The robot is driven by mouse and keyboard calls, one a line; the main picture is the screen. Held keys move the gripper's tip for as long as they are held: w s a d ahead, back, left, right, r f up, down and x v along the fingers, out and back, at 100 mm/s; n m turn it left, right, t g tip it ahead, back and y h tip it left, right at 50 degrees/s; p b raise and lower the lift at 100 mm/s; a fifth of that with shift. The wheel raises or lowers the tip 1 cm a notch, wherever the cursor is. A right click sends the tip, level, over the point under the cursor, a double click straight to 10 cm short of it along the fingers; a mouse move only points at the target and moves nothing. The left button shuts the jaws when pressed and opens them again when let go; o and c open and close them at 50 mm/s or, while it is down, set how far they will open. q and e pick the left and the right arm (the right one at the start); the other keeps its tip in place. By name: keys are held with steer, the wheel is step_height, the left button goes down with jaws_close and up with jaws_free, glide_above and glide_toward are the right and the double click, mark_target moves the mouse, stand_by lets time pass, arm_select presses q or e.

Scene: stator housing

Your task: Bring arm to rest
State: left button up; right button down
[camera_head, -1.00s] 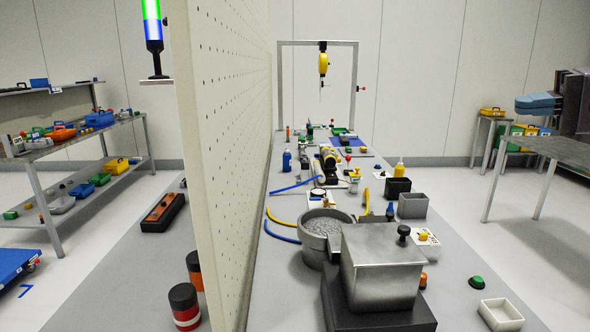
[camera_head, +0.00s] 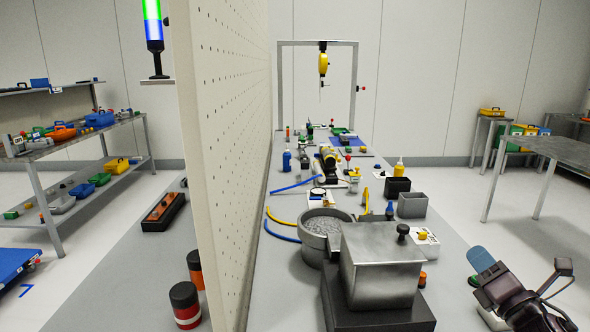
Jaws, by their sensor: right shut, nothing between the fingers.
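My right gripper (camera_head: 480,258) shows at the lower right, above the right edge of the long bench. Its blue fingers are shut with nothing between them, and they tilt up to the left. A dark arm link and a bracket show behind it at the lower right corner. The gripper covers most of a green button (camera_head: 473,281) and most of a small white tray. My left gripper is not in view.
The long grey bench (camera_head: 450,262) carries a metal box (camera_head: 380,265), a grey pot (camera_head: 314,245), a grey bin (camera_head: 412,205) and several small parts. A pegboard wall (camera_head: 225,150) stands on its left. Open floor lies between the bench and the right table (camera_head: 560,150).

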steer(key=s+f+m+g+h, duration=0.75)
steer(key=s+f+m, duration=0.75)
steer(key=f+m, duration=0.3)
steer(key=s+a+f+m+g+y, duration=0.1)
steer(key=s+a+f+m+g, duration=0.2)
steer(key=s, duration=0.4)
steer(key=s+a+f+m+g+y, duration=0.1)
steer(key=s+a+f+m+g, duration=0.1)
steer(key=s+m+g, duration=0.4)
steer(key=s+a+f+m+g+y, duration=0.1)
steer(key=s+a+f+m+g, duration=0.15)
steer(key=s, duration=0.65)
steer(key=w+f+n+t, duration=0.1)
steer(key=w+f+t, duration=0.7)
steer(key=w+t, duration=0.1)
steer(key=shift+a+t, duration=0.2)
steer(key=shift+t, duration=0.1)
steer(key=shift+w+y, duration=0.1)
steer(key=shift+y, duration=0.15)
